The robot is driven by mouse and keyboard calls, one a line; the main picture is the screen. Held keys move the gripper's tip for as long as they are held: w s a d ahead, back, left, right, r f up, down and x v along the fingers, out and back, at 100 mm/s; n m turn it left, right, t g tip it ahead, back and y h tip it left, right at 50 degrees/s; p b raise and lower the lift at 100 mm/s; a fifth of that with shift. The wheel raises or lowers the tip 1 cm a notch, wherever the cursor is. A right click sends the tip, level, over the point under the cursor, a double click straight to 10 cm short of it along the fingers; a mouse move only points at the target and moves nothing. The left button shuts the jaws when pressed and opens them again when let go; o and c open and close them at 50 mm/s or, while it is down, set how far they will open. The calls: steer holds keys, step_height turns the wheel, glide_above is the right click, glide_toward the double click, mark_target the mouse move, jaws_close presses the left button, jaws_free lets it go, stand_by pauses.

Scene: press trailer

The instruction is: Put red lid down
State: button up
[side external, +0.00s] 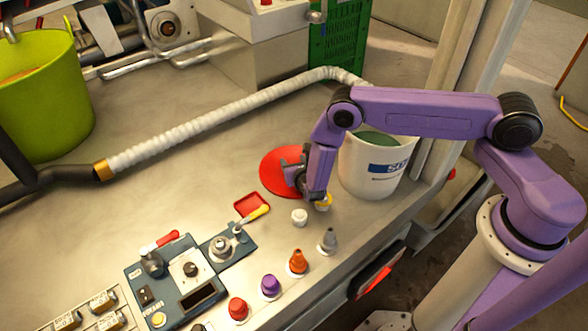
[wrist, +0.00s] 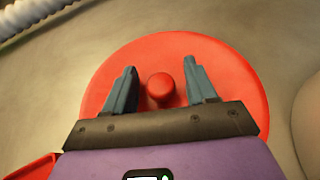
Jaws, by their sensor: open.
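The red lid (side external: 270,172) is a flat red disc lying on the metal work surface beside the white bucket. In the wrist view the red lid (wrist: 235,70) shows with a round red knob (wrist: 160,87) at its middle. My gripper (side external: 293,180) is low over the lid in the side view. In the wrist view my gripper (wrist: 160,85) is open, with one finger on each side of the knob and gaps between the fingers and the knob. I cannot tell whether the lid lies fully flat, as the arm hides part of it.
The white bucket (side external: 370,180) with green contents stands close to the right of my gripper. A small red tray (side external: 252,205), a control panel (side external: 180,280) and several colored knobs line the front. A white hose (side external: 215,118) runs behind. Open surface lies left of the lid.

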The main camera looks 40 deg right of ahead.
jaws_close()
steer(key=shift+r, duration=0.1)
